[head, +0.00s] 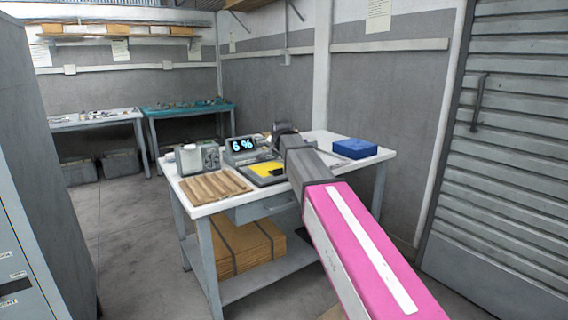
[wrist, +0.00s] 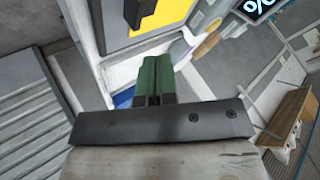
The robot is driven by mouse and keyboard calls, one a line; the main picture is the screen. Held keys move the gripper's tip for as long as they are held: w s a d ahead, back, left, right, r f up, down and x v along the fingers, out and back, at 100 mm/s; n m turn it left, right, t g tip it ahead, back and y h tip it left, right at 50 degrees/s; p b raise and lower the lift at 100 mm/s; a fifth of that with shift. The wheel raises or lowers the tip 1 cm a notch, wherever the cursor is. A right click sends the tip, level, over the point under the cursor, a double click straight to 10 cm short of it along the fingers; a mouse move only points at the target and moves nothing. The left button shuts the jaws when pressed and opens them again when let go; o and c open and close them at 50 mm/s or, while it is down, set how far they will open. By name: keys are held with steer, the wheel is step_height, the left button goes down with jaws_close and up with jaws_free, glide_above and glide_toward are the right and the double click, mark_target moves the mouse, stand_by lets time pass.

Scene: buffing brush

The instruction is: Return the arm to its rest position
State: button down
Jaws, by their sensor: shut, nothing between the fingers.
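My arm (head: 350,250), pink with a white stripe, reaches from the lower right over the white-topped workbench (head: 215,206) in the head view. Its dark grey forward section hides part of the bench, and my fingertips cannot be made out there. In the wrist view my gripper (wrist: 153,65) shows as two green fingers pressed together, shut and empty. Beyond the fingers is a yellow pad (wrist: 165,12) in a dark frame; the pad also shows in the head view (head: 265,168), left of my arm. The fingers appear apart from it.
A cardboard box (head: 245,245) sits on the lower shelf. A shutter door (head: 510,150) stands right; floor at left is clear.

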steer(key=s+d+f+n+g, duration=0.2)
steer(key=s+d+f, duration=0.5)
steer(key=s+f, duration=0.4)
steer(key=s+d+f+n+g+h, duration=0.1)
steer(key=s+d+f+n+g, duration=0.1)
steer(key=s+d+f, duration=0.5)
steer(key=s+d+f+n+g, duration=0.2)
steer(key=s+d+f+g, duration=0.2)
steer(key=s+f, duration=1.1)
steer(key=d+f, duration=0.3)
steer(key=f, duration=0.1)
steer(key=shift+d+n+g, duration=0.3)
steer(key=shift+d+n, duration=0.1)
